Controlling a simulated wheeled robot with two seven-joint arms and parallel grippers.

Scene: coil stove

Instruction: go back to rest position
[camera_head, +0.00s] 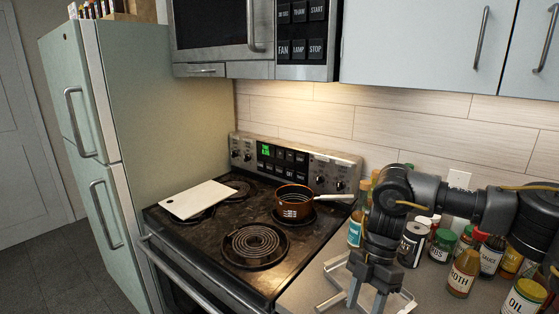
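My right arm comes in from the right, and its gripper (366,297) points down over the counter right of the stove. Its two fingers are apart with nothing visible between them, in front of a pale tray-like holder (325,300). My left gripper is out of view. A copper-brown saucepan (291,207) with a pale handle stands upright on the back right coil of the stove (213,267). My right gripper is well away from it.
Several bottles and jars, such as a broth bottle (463,274) and an oil jar (523,299), crowd the counter under my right arm. A white board (198,199) lies across the left burners. The front coil (255,244) is bare. A microwave (222,29) hangs above.

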